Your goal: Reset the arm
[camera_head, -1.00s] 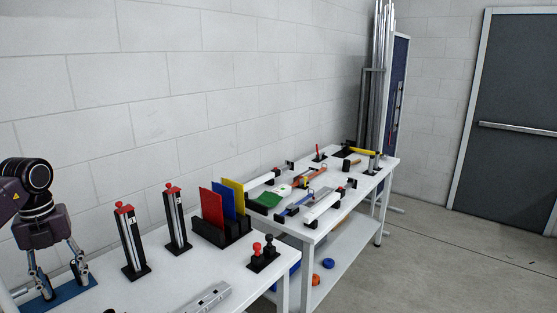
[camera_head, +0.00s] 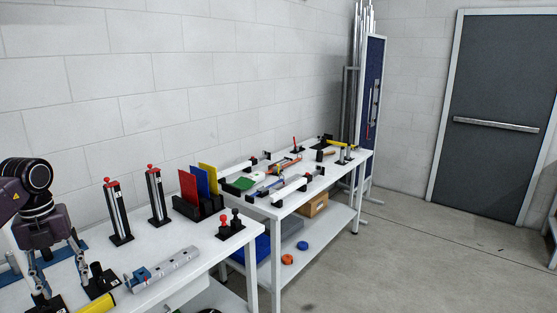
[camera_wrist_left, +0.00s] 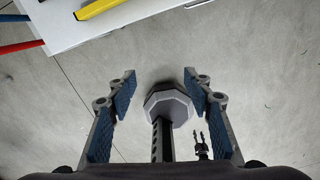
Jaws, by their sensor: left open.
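My left gripper (camera_head: 62,282) hangs down at the lower left of the head view, with its fingers apart. In the left wrist view, the same gripper (camera_wrist_left: 165,85) has its two blue-padded fingers spread wide, with nothing held between them. Bare floor shows beyond the fingers there. A grey many-sided part on a dark post shows between them, and I cannot tell whether it is mine. In the head view the gripper overlaps the near white table (camera_head: 205,248) in the picture. My right gripper is not clearly in view.
A second table (camera_head: 270,208) holds tools. Grey floor (camera_head: 400,255) is open to the right, before a dark door (camera_head: 495,118).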

